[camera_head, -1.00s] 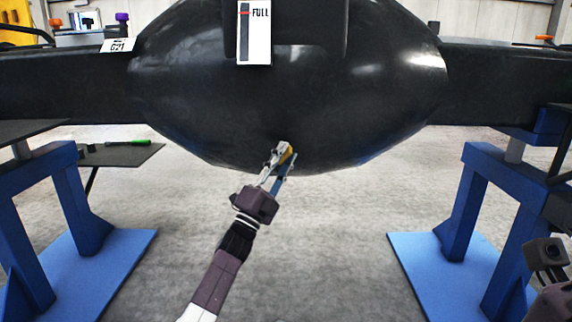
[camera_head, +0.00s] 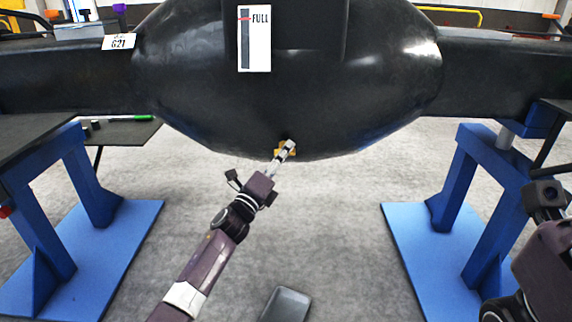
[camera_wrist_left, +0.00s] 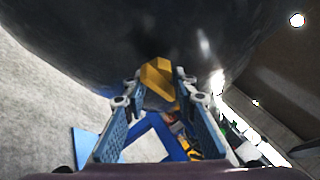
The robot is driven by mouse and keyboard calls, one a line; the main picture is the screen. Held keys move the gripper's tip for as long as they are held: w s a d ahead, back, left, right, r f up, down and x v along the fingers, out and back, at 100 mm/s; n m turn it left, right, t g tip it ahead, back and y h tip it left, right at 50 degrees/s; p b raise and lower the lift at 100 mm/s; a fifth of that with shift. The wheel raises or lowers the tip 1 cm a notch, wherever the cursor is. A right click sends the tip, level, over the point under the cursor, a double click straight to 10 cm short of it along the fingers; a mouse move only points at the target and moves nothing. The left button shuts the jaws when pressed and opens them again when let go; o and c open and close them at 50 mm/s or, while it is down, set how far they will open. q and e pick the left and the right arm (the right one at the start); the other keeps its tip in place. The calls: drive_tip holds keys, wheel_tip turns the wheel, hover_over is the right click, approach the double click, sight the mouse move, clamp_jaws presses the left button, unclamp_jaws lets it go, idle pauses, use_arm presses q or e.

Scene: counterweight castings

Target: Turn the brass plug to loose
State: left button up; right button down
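The brass plug (camera_head: 280,152) sits low on the front of the large black casting (camera_head: 210,90). In the left wrist view the yellow plug (camera_wrist_left: 157,76) shows between the fingertips. My left gripper (camera_head: 286,150) reaches up to it from below. Its two fingers (camera_wrist_left: 158,88) flank the plug closely and appear to touch both sides. In the head view the fingers show nearly edge-on and cover part of the plug. A white label reading FULL (camera_head: 256,40) is on the casting above. My right arm (camera_head: 545,255) is at the right edge; its fingers are not clear.
Blue stands (camera_head: 60,205) and (camera_head: 470,195) hold the casting on both sides, on blue base plates. A dark side table (camera_head: 120,133) with a green-handled tool is at the left. A tag G21 (camera_head: 118,41) is on the left beam.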

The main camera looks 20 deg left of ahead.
use_arm(q)
drive_tip(key=m+y+p, duration=0.1)
drive_tip(key=p, duration=0.1)
drive_tip(key=m+g+y+p, duration=0.1)
drive_tip(key=p, duration=0.1)
drive_tip(key=y+p, duration=0.2)
drive_tip(key=shift+d+r+m+g+p, duration=0.15)
drive_tip(key=shift+r+m+g+p, duration=0.15)
drive_tip(key=shift+m+p, duration=0.1)
drive_tip(key=shift+f+m+g+y, duration=0.15)
drive_tip(key=shift+m+g+y, duration=0.2)
drive_tip(key=shift+y, duration=0.55)
drive_tip(key=shift+f+m+y, duration=0.2)
drive_tip(key=shift+m+y, duration=0.25)
drive_tip(key=shift+y, duration=0.25)
drive_tip(key=shift+f+g+y+b, duration=0.1)
drive_tip(key=shift+g+y+b, duration=0.15)
drive_tip(key=shift+y+b, duration=0.15)
drive_tip(key=y+b, duration=0.1)
drive_tip(key=m+y+b, duration=0.1)
drive_tip(key=b, duration=0.1)
drive_tip(key=shift+f+m+g, duration=0.2)
drive_tip(key=shift+m+g, duration=0.1)
drive_tip(key=s+d+f+p, duration=0.2)
drive_tip(key=s+p, duration=0.2)
drive_tip(key=s, duration=0.3)
drive_tip(key=shift+s+d+n+g, duration=0.25)
drive_tip(key=shift+s+n+g, duration=0.05)
drive_tip(key=shift+n+g, duration=0.1)
